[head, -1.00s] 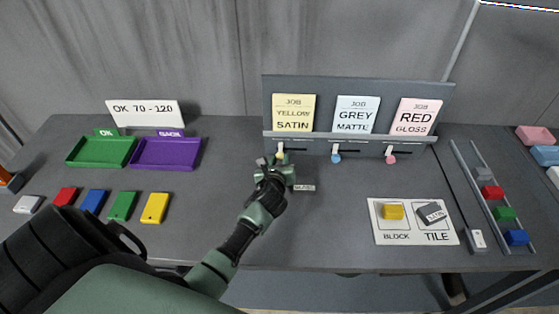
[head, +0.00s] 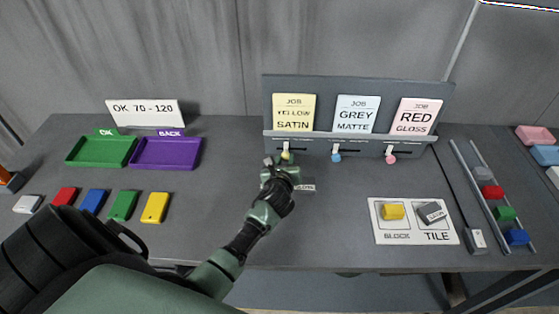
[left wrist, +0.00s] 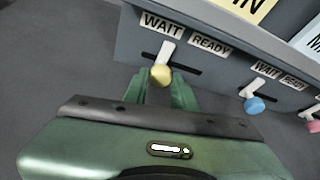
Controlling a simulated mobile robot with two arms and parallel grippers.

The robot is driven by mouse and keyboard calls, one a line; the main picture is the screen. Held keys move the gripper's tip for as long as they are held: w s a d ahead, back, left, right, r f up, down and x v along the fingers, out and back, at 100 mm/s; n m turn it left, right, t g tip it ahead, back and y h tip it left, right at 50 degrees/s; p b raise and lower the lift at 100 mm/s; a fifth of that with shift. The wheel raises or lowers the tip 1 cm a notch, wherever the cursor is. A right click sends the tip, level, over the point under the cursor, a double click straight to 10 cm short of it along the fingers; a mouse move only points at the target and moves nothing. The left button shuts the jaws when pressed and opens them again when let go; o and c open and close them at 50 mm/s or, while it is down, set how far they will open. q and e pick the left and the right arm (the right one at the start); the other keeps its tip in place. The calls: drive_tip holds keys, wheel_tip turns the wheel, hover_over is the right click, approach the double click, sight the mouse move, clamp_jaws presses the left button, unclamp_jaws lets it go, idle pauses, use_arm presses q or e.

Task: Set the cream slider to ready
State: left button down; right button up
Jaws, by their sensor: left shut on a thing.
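The cream slider (left wrist: 160,75) is a pale yellow knob on a white lever in a dark slot, below the yellow satin card (head: 294,112). The left wrist view shows the slot on both sides of the lever, which stands between the WAIT label (left wrist: 162,24) and the READY label (left wrist: 210,43), nearer the WAIT end. My left gripper (left wrist: 161,88) is shut on the knob, one finger on each side. In the head view the gripper (head: 283,162) is at the panel's front, partly hiding the slider. My right gripper is not in view.
To the right are a blue slider (head: 336,157) and a pink slider (head: 390,159) on the same panel (head: 360,84). A small label (head: 306,188) lies beside my left gripper. A white block-and-tile board (head: 408,229) lies front right.

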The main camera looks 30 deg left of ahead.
use_arm(q)
drive_tip(key=w+d, duration=0.2)
drive_tip(key=d, duration=0.1)
drive_tip(key=w+d, duration=0.1)
drive_tip(key=d, duration=0.1)
drive_tip(key=c, duration=1.3)
unclamp_jaws()
drive_tip(key=shift+o, duration=0.9)
drive_tip(key=shift+w+d, duration=0.15)
